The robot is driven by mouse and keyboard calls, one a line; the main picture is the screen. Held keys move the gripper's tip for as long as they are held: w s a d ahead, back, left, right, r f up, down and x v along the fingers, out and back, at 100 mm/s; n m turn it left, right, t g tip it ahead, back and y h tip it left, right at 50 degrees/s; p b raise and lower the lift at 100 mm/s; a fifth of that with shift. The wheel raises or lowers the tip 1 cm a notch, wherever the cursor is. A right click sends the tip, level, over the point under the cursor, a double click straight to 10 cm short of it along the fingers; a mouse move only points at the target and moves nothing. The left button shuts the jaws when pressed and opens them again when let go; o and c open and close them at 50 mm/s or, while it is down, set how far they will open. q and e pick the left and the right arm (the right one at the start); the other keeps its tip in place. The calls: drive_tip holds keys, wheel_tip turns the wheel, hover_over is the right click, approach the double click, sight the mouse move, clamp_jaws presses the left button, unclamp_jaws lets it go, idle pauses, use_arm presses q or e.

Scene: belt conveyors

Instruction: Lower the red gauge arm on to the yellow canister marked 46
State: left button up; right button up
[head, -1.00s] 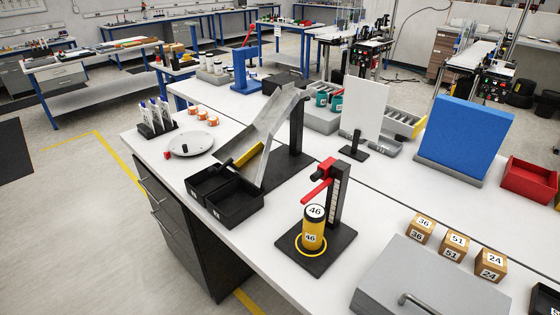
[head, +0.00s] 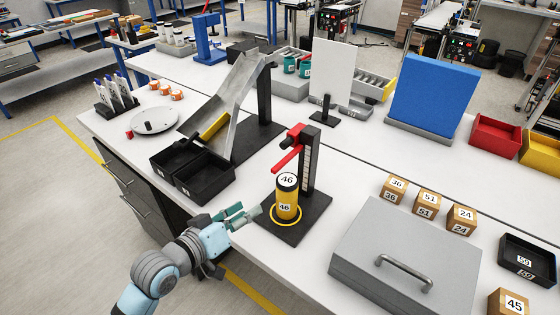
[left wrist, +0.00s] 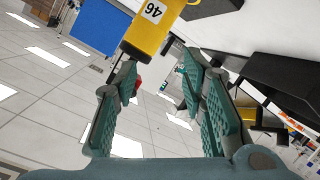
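The yellow canister marked 46 (head: 287,203), with a dark top, stands upright on the black base of the gauge, inside a yellow ring. It also shows, tilted, at the top of the left wrist view (left wrist: 150,32). The red gauge arm (head: 287,160) sticks out from the red slider on the black gauge post (head: 314,160), above the canister with a gap between. My left gripper (head: 243,214) is just left of the gauge base, low by the table edge, its fingers pointing at the canister. The left wrist view shows its fingers (left wrist: 160,72) apart with nothing between them. My right gripper is out of view.
Two black bins (head: 190,172) under a metal chute (head: 240,92) stand left of the gauge. A grey case with a handle (head: 400,255) and several numbered wooden blocks (head: 428,203) are to its right. A white board (head: 333,75) stands behind.

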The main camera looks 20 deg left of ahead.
sight(282, 146)
use_arm(q)
drive_tip(key=w+r+n+t+h, duration=0.1)
drive_tip(key=w+r+n+t, duration=0.2)
drive_tip(key=r, duration=0.5)
drive_tip(key=shift+m+h, duration=0.4)
drive_tip(key=shift+m, duration=0.2)
drive_tip(key=x, duration=0.5)
drive_tip(key=b+x, duration=0.1)
drive_tip(key=x, duration=0.8)
drive_tip(key=shift+w+a+f, duration=0.15)
drive_tip(key=shift+w+a, duration=0.15)
drive_tip(key=shift+w, duration=0.1)
drive_tip(key=shift+c, duration=0.3)
clamp_jaws()
drive_tip(key=shift+f, duration=0.1)
